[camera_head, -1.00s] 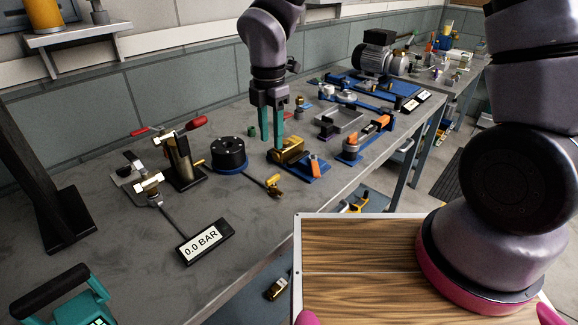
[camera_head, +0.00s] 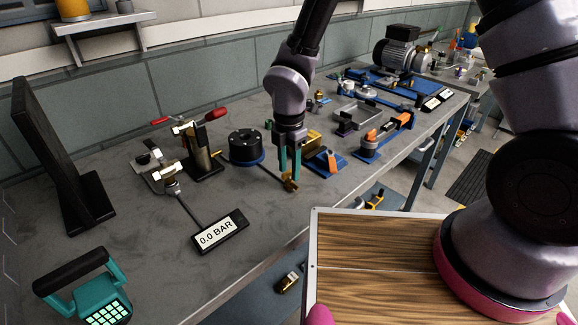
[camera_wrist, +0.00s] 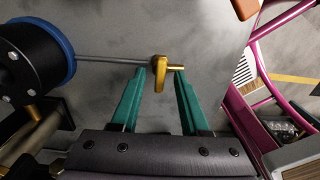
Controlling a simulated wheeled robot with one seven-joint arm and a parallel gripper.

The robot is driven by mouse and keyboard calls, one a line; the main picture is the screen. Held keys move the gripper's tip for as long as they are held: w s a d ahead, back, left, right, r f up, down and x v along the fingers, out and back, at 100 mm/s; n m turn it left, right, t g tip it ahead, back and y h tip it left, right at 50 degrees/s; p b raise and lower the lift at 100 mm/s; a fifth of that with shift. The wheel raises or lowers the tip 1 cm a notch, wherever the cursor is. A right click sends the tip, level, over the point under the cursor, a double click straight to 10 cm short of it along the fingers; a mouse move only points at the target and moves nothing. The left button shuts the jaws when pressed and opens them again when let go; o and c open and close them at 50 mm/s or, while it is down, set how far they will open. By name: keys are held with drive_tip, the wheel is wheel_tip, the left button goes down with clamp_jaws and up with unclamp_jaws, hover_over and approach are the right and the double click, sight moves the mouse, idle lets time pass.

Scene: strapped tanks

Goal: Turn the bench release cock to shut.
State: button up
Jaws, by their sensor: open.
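The release cock is a small brass fitting with a yellow lever (camera_wrist: 159,78), at the end of a thin grey pipe (camera_wrist: 105,60) from the black round body with a blue base (camera_wrist: 20,65). In the head view the cock (camera_head: 291,183) is near the bench's front edge, partly hidden by my fingers. My gripper (camera_head: 290,178) is open and points down over it. In the wrist view its two green fingers (camera_wrist: 160,71) stand on either side of the lever, with gaps visible; contact cannot be told for sure.
A gauge reading 0.0 BAR (camera_head: 220,232) lies to the left on the bench. A brass block (camera_head: 312,141) and blue-based orange fixture (camera_head: 324,162) are close right of my gripper.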

clamp_jaws()
drive_tip(key=m, duration=0.4)
drive_tip(key=shift+m, duration=0.3)
drive_tip(key=m, duration=0.4)
drive_tip(key=shift+m, duration=0.3)
drive_tip(key=m, duration=0.4)
drive_tip(key=shift+m, duration=2.3)
